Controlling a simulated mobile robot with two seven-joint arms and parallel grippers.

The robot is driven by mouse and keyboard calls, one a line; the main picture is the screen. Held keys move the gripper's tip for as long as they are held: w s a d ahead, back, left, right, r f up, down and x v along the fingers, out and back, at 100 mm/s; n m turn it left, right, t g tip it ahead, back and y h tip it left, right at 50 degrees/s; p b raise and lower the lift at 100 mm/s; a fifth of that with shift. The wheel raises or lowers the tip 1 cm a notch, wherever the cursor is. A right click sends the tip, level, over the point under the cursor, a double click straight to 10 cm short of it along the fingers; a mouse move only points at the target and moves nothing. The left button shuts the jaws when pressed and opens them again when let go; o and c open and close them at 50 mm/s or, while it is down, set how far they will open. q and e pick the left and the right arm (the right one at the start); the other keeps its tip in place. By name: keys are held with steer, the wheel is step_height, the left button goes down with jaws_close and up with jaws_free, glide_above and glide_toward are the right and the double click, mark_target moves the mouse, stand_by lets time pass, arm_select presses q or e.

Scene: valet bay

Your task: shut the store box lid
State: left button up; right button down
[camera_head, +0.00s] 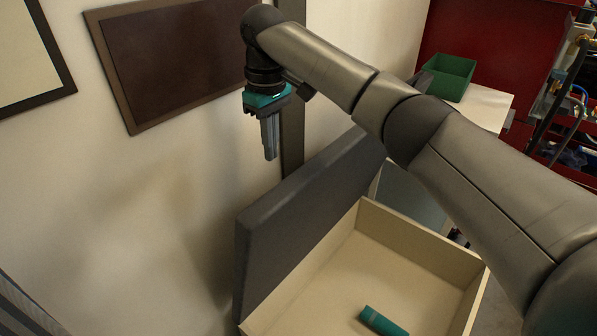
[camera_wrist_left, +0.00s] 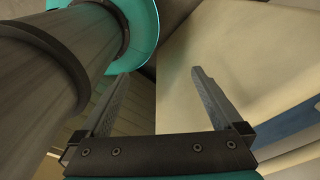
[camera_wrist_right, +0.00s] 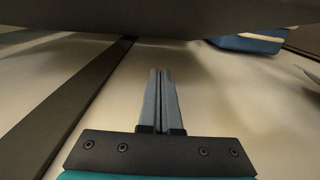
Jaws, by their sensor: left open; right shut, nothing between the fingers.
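The store box (camera_head: 362,222) is a cream, open-topped box at the lower middle of the head view. Its dark grey lid (camera_head: 300,220) stands raised along the box's left side, by the wall. My right gripper (camera_head: 270,158) is shut and empty, pointing down above and behind the lid, on the wall side. In the right wrist view its closed fingers (camera_wrist_right: 158,72) show, with a dark surface across the top of the picture. My left gripper (camera_wrist_left: 150,75) is open and empty in its own wrist view. It is not in the head view.
A teal cylinder (camera_head: 383,321) lies inside the box. A green bin (camera_head: 447,77) stands on a pale table (camera_head: 492,106) at the back right. A brown framed board (camera_head: 175,60) hangs on the wall at the left. My right arm crosses above the box.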

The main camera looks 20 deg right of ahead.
arm_select(q)
steer(key=shift+s+a+r+p, duration=0.25)
steer(key=shift+a+r+p, duration=0.05)
steer(key=shift+r+p, duration=0.25)
steer(key=shift+s+a+r+p, duration=0.2)
steer(key=shift+a+r+p, duration=0.05)
steer(key=shift+r+p, duration=0.3)
arm_select(e)
steer(key=shift+s+d+f, duration=0.25)
steer(key=shift+s+f, duration=0.35)
steer(key=shift+f, duration=1.2)
steer(key=shift+s+d+f, duration=0.3)
steer(key=shift+s+f, duration=0.3)
steer(key=shift+f, duration=1.2)
steer(key=shift+s+d+f, duration=0.25)
steer(key=shift+s+f, duration=0.35)
steer(key=shift+f, duration=1.2)
